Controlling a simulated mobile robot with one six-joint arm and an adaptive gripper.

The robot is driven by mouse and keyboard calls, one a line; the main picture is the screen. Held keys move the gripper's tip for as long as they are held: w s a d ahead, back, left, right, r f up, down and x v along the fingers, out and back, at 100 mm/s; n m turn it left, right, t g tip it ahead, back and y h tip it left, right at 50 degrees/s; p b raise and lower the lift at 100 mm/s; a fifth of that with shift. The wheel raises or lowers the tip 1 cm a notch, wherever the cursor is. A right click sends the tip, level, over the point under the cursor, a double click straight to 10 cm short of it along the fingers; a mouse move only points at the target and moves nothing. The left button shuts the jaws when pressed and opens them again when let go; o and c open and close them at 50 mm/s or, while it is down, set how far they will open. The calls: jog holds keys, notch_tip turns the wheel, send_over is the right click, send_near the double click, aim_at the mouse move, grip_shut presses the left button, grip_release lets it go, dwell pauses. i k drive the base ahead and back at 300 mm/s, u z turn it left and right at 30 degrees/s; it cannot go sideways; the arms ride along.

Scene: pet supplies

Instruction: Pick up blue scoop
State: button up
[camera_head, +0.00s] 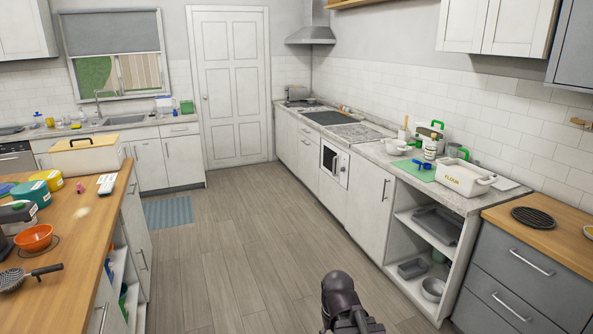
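A small blue item (421,163), which looks like the blue scoop, lies on a green mat (408,174) on the right-hand counter. It sits between a white bottle and the white flour bin. It is too small to make out its handle and bowl clearly. The dark end of my arm with my gripper (357,322) shows at the bottom edge, low over the floor and well apart from the counter. Its fingers cannot be made out, and I see nothing held.
A white flour bin (463,179), a bottle (430,149) and a white bowl (396,146) stand around the mat. Open shelves (425,245) are below. A wooden island (75,240) with bowls and tubs is at left. The floor (240,250) between is clear.

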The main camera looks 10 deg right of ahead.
aim_at(427, 166)
jog(key=i, duration=2.4)
jog(key=z, duration=0.45)
jog(key=i, duration=1.5)
jog(key=z, duration=0.4)
